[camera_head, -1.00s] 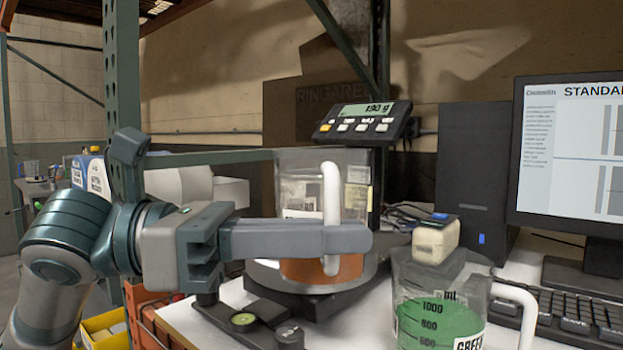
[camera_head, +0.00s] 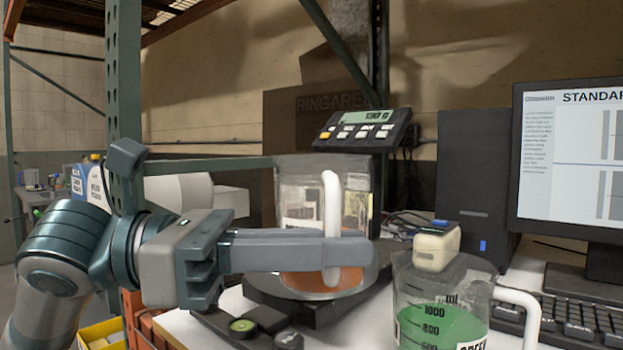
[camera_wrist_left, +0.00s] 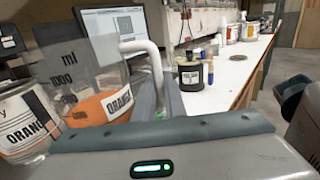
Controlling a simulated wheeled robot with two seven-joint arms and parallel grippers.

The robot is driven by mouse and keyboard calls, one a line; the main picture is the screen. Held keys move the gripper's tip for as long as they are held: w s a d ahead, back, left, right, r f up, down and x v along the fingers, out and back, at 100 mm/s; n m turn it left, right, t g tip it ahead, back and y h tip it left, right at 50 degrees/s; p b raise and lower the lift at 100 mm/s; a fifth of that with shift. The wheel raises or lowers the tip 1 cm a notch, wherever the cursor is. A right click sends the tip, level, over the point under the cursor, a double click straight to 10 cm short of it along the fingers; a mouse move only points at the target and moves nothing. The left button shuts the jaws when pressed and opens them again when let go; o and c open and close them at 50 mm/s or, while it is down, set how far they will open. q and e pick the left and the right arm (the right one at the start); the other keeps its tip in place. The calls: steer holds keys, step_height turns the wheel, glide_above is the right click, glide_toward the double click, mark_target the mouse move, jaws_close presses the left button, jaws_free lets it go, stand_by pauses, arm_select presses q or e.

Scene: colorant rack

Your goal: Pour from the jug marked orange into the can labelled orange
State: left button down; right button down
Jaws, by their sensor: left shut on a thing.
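The clear jug (camera_head: 297,190) marked orange holds orange liquid low inside and looks about upright in the head view, in front of the scale's round plate. Its white handle (camera_head: 331,190) is between the fingers of my left gripper (camera_head: 350,250), which is shut on it. In the left wrist view the jug (camera_wrist_left: 80,70) shows its ORANGE label. The can labelled ORANGE (camera_wrist_left: 22,125) stands left of the jug there; I cannot make it out in the head view. Whether the jug touches the plate is hidden by my fingers. My right gripper is not in view.
A jug of green liquid (camera_head: 440,320) stands close on the right. The scale display (camera_head: 362,128) is behind the held jug. A monitor (camera_head: 575,160), keyboard (camera_head: 580,315) and dark computer tower (camera_head: 477,185) are further right. A green rack post (camera_head: 123,120) rises near my left arm.

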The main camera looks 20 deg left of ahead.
mark_target(334, 187)
arm_select(q)
steer(key=shift+r+p, duration=2.35)
steer(key=shift+r, duration=0.2)
steer(key=shift+d, duration=0.1)
steer(key=shift+r, duration=0.15)
steer(key=shift+f, duration=0.25)
